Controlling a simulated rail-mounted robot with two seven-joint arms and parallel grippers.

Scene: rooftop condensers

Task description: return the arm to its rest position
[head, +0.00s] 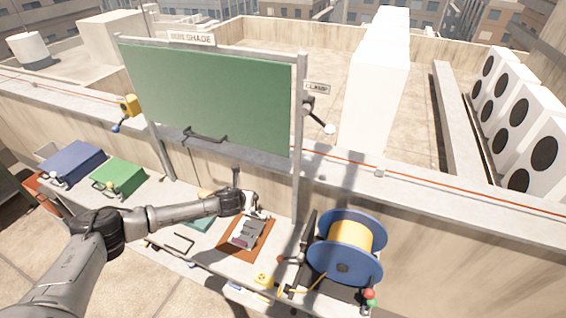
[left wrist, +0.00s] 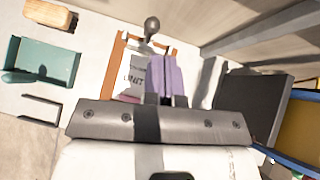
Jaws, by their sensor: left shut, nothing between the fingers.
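My left arm comes in from the left in the head view and reaches over the bench. Its gripper (head: 256,212) hangs above the back of an orange-brown mat or frame (head: 262,250) with a grey labelled block (head: 246,234) on it. In the left wrist view the two purple fingers (left wrist: 164,78) lie together, shut and empty. The grey block (left wrist: 135,75) is partly hidden behind them, and a round dark knob (left wrist: 152,24) shows beyond. I cannot tell the exact gap between fingers and block. My right gripper is not in view.
A blue cable reel (head: 345,248) with yellow winding stands right of the gripper. A green board (head: 210,95) on posts rises behind the bench. A teal tray (left wrist: 45,62) and wooden block (left wrist: 50,13) lie left. Blue (head: 72,163) and green (head: 118,177) boxes stand at far left.

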